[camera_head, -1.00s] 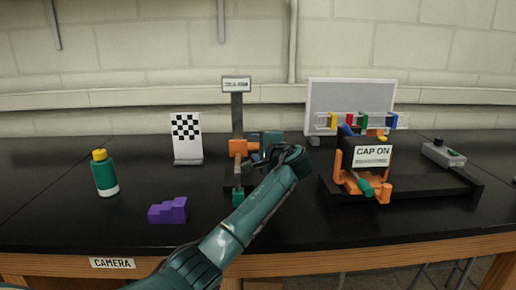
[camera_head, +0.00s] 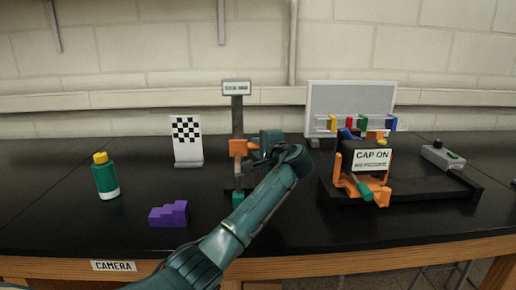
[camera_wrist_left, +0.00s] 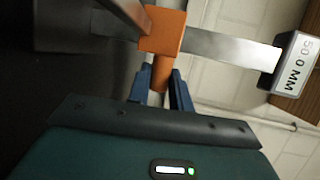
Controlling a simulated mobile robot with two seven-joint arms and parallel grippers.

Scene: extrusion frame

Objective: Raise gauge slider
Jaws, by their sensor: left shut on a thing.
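The height gauge stands upright on the bench, with a grey column (camera_head: 237,115) and a small display (camera_head: 236,87) at its top. In the left wrist view the display (camera_wrist_left: 294,62) reads 50.0 MM. The orange slider (camera_head: 238,147) sits around the column at about mid-height; it also shows in the left wrist view (camera_wrist_left: 163,31). My left gripper (camera_wrist_left: 160,82) is shut on the slider's orange knob, with a blue finger on each side; in the head view the gripper (camera_head: 259,146) is right of the column. My right gripper is not in view.
A green bottle (camera_head: 105,177) and purple stepped block (camera_head: 168,214) stand left of the gauge. A checkered board (camera_head: 187,138) is behind. To the right is an orange fixture with a CAP ON sign (camera_head: 371,159) on a black base, and a grey box (camera_head: 442,157).

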